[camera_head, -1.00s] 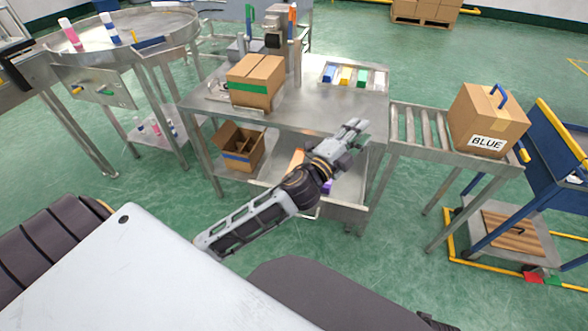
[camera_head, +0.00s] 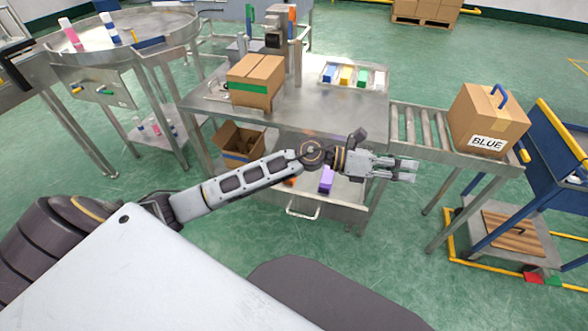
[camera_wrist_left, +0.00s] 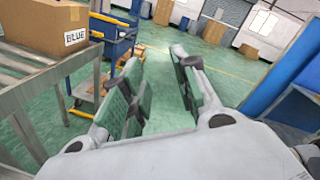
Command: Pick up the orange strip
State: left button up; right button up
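An orange piece (camera_head: 290,182) shows in the open drawer (camera_head: 345,206) under the steel table, mostly hidden behind my left arm. I cannot tell its full shape. A purple block (camera_head: 326,180) lies in the drawer to its right. My left gripper (camera_head: 412,170) is right of the drawer, above the floor near the conveyor's left end. In the left wrist view its fingers (camera_wrist_left: 158,98) are apart with nothing between them. My right gripper is not in view.
A tray of coloured blocks (camera_head: 323,72) and a cardboard box (camera_head: 254,84) with green tape stand on the table (camera_head: 300,112). A box marked BLUE (camera_head: 482,122) sits on the roller conveyor (camera_head: 428,128). An open carton (camera_head: 236,146) stands on the lower shelf.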

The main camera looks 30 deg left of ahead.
pick_arm(q)
jog(key=a+f+m+g+y, duration=0.5)
jog(key=a+f+m+y, duration=0.3)
jog(key=a+f, duration=0.4)
jog(key=w+a+f+g+y, duration=0.1)
jog(key=a+y, duration=0.7)
jog(key=a, duration=1.2)
jog(key=shift+w+a+f+y, duration=0.2)
jog(key=shift+w+y, duration=0.2)
jog(key=shift+w, duration=0.25)
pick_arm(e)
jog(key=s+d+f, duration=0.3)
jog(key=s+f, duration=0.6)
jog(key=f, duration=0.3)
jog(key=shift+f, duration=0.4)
pick_arm(q)
notch_tip(320, 180, down, 8)
jog(key=shift+f+b, duration=0.25)
jog(key=shift+b, duration=0.05)
jog(key=shift+f, duration=0.1)
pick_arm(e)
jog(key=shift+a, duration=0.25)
